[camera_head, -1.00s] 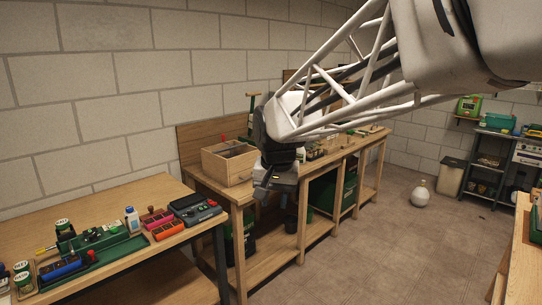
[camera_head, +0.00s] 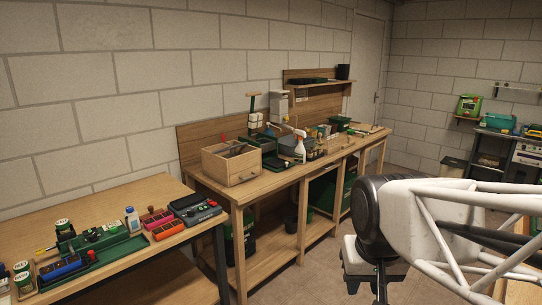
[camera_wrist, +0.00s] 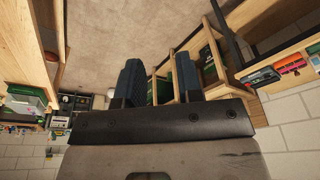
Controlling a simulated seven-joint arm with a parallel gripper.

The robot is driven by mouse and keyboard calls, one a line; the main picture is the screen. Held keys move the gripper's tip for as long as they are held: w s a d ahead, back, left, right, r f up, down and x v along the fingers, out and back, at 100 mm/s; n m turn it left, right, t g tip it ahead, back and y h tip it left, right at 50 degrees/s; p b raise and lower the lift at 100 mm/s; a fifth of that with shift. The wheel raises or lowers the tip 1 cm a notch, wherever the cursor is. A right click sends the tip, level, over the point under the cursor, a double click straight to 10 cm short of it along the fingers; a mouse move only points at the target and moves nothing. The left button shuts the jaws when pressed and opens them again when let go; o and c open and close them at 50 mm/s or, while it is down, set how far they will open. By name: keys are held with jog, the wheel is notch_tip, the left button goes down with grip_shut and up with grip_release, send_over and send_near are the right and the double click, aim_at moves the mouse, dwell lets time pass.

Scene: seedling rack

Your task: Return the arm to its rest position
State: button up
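My gripper (camera_head: 367,285) hangs in front of the back workbench at the lower right of the head view, over the floor, with my white lattice arm running off to the right. In the wrist view my gripper (camera_wrist: 159,75) shows two dark fingers set apart, with a clear gap and nothing between them. It is open and empty. The lower ends of the fingers are cut off or hard to make out in the head view.
The back workbench (camera_head: 270,178) carries a wooden drawer box (camera_head: 228,167), a spray bottle (camera_head: 300,148) and pots. Floor (camera_head: 300,276) is clear between.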

jog(key=s+d+f, duration=0.2)
jog(key=s+f, duration=0.1)
jog(key=s, duration=0.2)
jog(key=shift+s+d, duration=0.15)
jog(key=shift+s, duration=0.25)
jog(key=shift+r, duration=0.1)
jog(key=shift+c, duration=0.3)
dwell(1.4)
